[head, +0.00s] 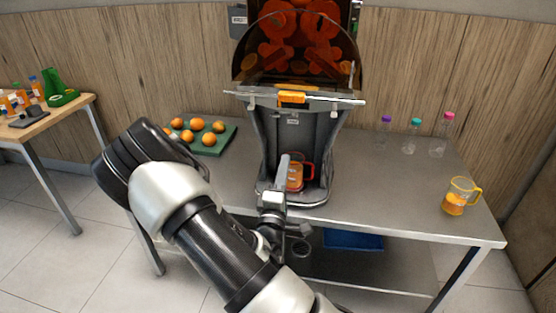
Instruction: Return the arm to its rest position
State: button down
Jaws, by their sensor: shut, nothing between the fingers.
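My arm reaches up from the bottom of the head view, bends at the left, and comes back towards the juicer. My gripper (283,170) is shut and empty in front of the lower part of the orange juicer (280,128). A jug with a red rim and orange juice (295,178) stands in the juicer's bay, just behind and to the right of the gripper. The gripper hides part of this jug, and I cannot tell whether they touch.
The metal table (395,190) holds a green tray (225,139) of oranges, several capped bottles (411,136) and a yellow-handled jug (457,197). A wooden side table (62,120) is at left. A blue tray (352,240) lies below the tabletop. Floor at lower left is clear.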

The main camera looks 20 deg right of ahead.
jog(key=s+a+r+m+g+y, duration=0.1)
jog(key=a+r+m+g+y, duration=0.25)
jog(key=a+m+y, duration=0.2)
jog(key=s+a+r+m+g+y, duration=0.2)
jog(key=a+m+g+y, duration=0.3)
jog(key=a+y, duration=0.15)
jog(key=s+a+r+g, duration=0.15)
jog(key=s+r, duration=0.25)
jog(key=s, duration=0.7)
jog(key=s+r+g, duration=0.2)
jog(key=s+r, duration=0.1)
jog(key=s, duration=0.9)
notch_tip(320, 180, up, 21)
jog(key=p, duration=2)
jog(key=shift+w+f+m+p, duration=0.15)
jog(key=shift+w+m+p, duration=0.15)
jog(key=shift+m+p, duration=0.05)
